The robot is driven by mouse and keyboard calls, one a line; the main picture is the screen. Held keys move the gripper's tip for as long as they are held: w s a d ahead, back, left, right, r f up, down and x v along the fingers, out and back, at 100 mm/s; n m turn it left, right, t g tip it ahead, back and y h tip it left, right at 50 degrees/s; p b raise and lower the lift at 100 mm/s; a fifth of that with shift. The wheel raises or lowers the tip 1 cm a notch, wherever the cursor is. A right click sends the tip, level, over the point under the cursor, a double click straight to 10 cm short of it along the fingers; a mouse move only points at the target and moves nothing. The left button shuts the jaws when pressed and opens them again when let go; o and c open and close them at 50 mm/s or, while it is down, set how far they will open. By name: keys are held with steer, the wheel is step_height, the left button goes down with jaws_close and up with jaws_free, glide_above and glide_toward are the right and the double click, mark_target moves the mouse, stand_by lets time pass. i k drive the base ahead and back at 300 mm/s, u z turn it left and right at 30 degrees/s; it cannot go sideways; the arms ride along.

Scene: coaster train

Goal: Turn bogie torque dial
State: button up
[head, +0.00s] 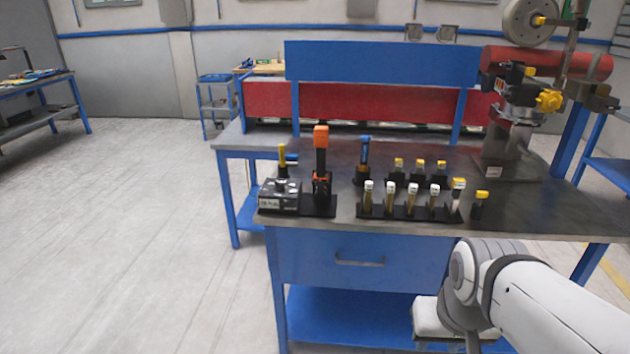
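At the right end of the workbench (240,138) stands a fixture (505,145) holding a thick red tube (590,66) and a pale wheel (530,22). A yellow lobed knob (549,100) sticks out from the fixture below the tube; it looks like a dial, but I cannot tell for certain that it is the torque dial. Its markings are too small to read. My white arm reaches in from the lower right, in front of the bench and well below the knob.
A black box (280,196) and an orange-topped tool (321,165) stand at the bench's front left. Racks of yellow- and white-capped tools (410,212) fill its front middle. A blue drawer (360,258) is below. Open floor (130,240) lies left.

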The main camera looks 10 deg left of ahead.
mark_target(280, 186)
steer(key=z, duration=0.05)
steer(key=k, duration=0.5)
steer(key=u, duration=0.85)
steer(key=i, duration=1.35)
steer(key=z, duration=0.2)
